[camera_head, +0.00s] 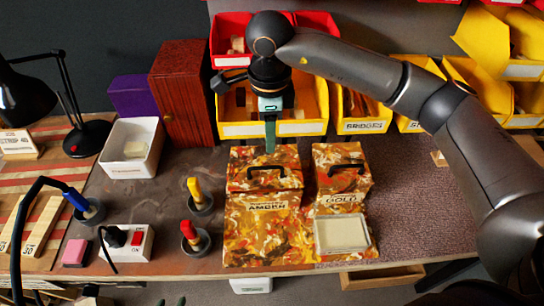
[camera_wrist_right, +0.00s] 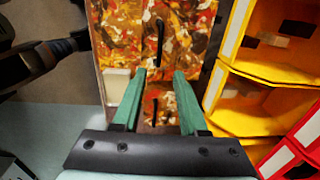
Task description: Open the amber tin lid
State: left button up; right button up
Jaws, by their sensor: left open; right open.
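The amber tin (camera_head: 263,235) stands on the bench, patterned in orange, brown and cream. Its lid (camera_head: 240,172) is down and has a black handle (camera_head: 265,172). My right gripper (camera_head: 270,148) is open and empty, with green fingers pointing down over the back of the lid, apart from the handle. In the right wrist view, the open fingers (camera_wrist_right: 162,76) show with the amber tin's handle (camera_wrist_right: 160,42) beyond their tips. Only what look like the tips of my left gripper (camera_head: 168,301) show at the bottom edge.
The gold tin (camera_head: 325,198) stands close on the right, with a pale tray (camera_head: 341,234) in front. Yellow bins (camera_head: 300,127) line the back. Screwdrivers in round holders (camera_head: 200,204) and a switch box (camera_head: 137,244) stand left.

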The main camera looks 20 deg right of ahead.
jog(key=f, duration=0.6)
jog(key=f+p, duration=0.1)
jog(key=f, duration=0.2)
jog(key=shift+w+d+f, duration=0.1)
jog(key=shift+w, duration=0.15)
jog(key=shift+c, duration=0.4)
grip_shut()
dwell(0.6)
